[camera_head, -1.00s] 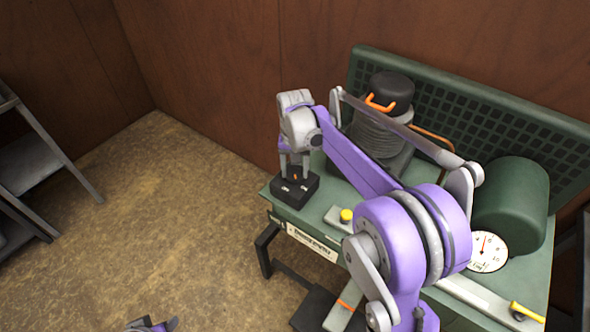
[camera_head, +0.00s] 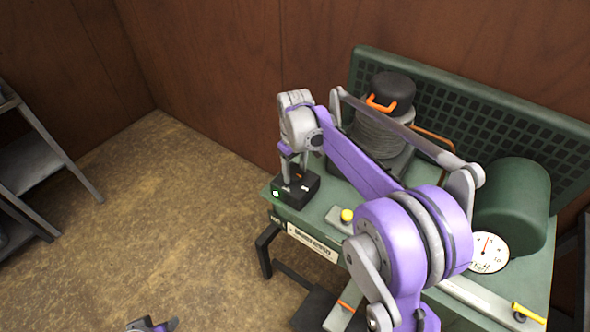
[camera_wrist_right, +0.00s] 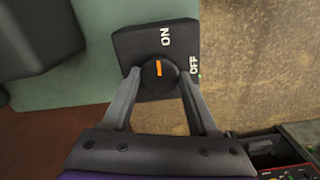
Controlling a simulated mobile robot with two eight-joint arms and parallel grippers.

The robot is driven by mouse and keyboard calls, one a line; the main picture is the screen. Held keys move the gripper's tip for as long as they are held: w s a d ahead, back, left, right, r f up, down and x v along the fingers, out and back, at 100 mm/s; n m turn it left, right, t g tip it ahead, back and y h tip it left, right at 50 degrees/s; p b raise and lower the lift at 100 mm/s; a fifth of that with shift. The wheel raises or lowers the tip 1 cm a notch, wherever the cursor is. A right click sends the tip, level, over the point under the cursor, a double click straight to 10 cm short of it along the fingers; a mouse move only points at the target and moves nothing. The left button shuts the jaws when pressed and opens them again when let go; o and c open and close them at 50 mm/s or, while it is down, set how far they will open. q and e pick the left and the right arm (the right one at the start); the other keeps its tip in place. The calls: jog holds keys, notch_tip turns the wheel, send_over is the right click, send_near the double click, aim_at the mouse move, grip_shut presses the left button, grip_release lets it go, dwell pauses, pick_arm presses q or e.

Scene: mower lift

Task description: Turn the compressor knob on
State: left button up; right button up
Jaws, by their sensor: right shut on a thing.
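The compressor (camera_head: 330,222) is a green unit against the wall. Its black switch box (camera_head: 303,192) stands on the near left corner. In the right wrist view the box (camera_wrist_right: 155,32) carries the words ON and OFF. Its round black knob (camera_wrist_right: 149,82) has an orange mark that points up toward the ON side. A small green light (camera_head: 276,193) glows on the box. My right gripper (camera_head: 295,181) reaches down onto the box, its fingers (camera_wrist_right: 158,84) shut on the knob from both sides. Only a bit of my left gripper (camera_head: 150,326) shows at the bottom edge.
A green tank (camera_head: 512,205), a white gauge (camera_head: 489,252), a yellow button (camera_head: 347,215) and a yellow-handled valve (camera_head: 527,312) are on the compressor. A black-capped part with an orange handle (camera_head: 391,92) stands behind my right arm. Grey shelves (camera_head: 32,160) are at the left. The floor between is open.

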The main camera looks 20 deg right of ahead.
aim_at(295, 173)
jog(key=shift+n, duration=0.3)
dwell(0.4)
jog(key=o, duration=1.4)
jog(key=shift+c, duration=0.2)
jog(key=shift+r, duration=0.15)
notch_tip(295, 173, up, 11)
jog(key=shift+f+p, duration=0.2)
jog(key=shift+p, duration=0.15)
